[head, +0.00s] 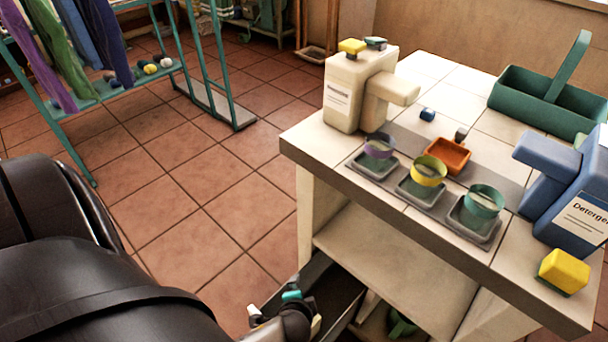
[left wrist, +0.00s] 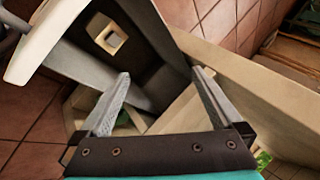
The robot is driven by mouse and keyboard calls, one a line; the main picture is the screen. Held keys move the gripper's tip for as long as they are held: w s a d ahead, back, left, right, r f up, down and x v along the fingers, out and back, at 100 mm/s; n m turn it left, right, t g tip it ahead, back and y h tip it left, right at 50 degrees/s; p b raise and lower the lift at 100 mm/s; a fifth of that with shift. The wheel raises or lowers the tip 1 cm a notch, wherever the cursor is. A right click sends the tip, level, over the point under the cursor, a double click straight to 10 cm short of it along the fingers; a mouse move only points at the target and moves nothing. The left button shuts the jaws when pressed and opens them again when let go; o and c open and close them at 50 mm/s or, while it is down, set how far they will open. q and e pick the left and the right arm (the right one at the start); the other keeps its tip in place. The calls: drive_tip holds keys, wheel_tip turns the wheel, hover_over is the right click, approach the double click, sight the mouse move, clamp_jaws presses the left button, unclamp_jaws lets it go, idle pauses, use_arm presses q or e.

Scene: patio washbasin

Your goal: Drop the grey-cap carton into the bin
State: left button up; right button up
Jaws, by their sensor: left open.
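My left gripper (left wrist: 162,73) is open, with nothing between its fingers. In the head view only its wrist end shows at the bottom, beside the table; its fingers are not clear there. A small cream block with a square recess (left wrist: 110,38) shows inside. I cannot tell whether it is the carton; no grey cap is clear. My right gripper is out of view.
The tiled table (head: 300,142) holds a cream jug (head: 345,97), a blue detergent bottle (head: 570,190), small coloured bowls in trays, an orange dish (head: 447,155) and a green caddy (head: 535,100). A drying rack (head: 215,100) stands back left. Floor between is clear.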

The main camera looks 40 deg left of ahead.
use_arm(q)
drive_tip(key=s+d+r+n+g+h, duration=0.1)
drive_tip(key=s+d+n+g+h, duration=0.2)
drive_tip(key=s+d+n+h, duration=0.1)
drive_tip(key=s+d+n, duration=0.1)
drive_tip(key=s+d, duration=0.1)
drive_tip(key=s, duration=0.1)
drive_tip(key=shift+d+r+g, duration=0.25)
drive_tip(key=shift+d+g, duration=0.05)
drive_tip(key=shift+d, duration=0.05)
drive_tip(key=s+a+r+p, duration=0.1)
drive_tip(key=s+r+p, duration=0.2)
drive_tip(key=s+p, duration=0.5)
drive_tip(key=s+a+r+g+p, duration=0.1)
drive_tip(key=s+r+p, duration=0.3)
drive_tip(key=s+p, duration=0.5)
drive_tip(key=a+p, duration=0.1)
drive_tip(key=p, duration=0.7)
drive_tip(key=shift+s+r+g, duration=0.15)
drive_tip(key=shift+r+g, duration=0.05)
drive_tip(key=shift+g, duration=0.1)
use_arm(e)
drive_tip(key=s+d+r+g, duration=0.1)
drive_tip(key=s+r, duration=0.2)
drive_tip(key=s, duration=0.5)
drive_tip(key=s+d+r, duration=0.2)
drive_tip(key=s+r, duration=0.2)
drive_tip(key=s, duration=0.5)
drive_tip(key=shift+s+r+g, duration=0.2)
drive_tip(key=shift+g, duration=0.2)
